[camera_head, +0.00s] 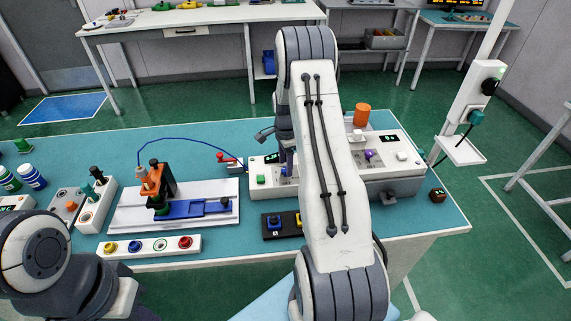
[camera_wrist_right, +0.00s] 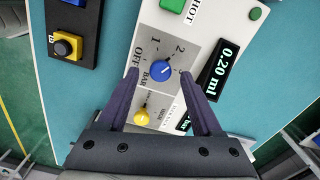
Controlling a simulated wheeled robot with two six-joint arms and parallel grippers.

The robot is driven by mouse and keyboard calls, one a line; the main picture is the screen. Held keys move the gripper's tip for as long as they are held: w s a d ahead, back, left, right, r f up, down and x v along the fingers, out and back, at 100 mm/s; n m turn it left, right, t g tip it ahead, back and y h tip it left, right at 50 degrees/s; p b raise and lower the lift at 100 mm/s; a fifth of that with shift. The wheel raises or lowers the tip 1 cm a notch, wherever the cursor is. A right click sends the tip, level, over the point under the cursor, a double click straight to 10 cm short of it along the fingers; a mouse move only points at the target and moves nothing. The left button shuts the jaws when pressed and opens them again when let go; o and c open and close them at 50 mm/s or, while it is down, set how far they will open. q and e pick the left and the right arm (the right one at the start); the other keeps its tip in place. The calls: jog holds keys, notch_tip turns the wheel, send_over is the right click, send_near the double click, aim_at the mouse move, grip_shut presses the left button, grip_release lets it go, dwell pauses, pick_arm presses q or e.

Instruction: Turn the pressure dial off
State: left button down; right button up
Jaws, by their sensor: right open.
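The pressure dial is a blue round knob (camera_wrist_right: 161,70) on a grey plate marked OFF, 1, 2, 3 and BAR in the right wrist view. Its pale pointer mark seems to face up and right, away from OFF, toward the 2. My right gripper (camera_wrist_right: 159,74) is open, with one finger on each side of the knob. Whether the fingers touch it, or how high they are, I cannot tell. In the head view my right gripper (camera_head: 284,165) is over the left part of the white dispenser panel (camera_head: 262,167), and my arm hides the dial. My left gripper's fingers do not show.
A yellow knob (camera_wrist_right: 141,113) and a display reading 0.20 ml (camera_wrist_right: 220,72) are close to the dial. A green button (camera_wrist_right: 173,4) is above it. An orange cylinder (camera_head: 362,115) stands on the unit. A blue slide fixture (camera_head: 195,208) stands left of the panel.

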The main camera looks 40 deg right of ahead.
jog(key=shift+f, duration=0.8)
grip_shut()
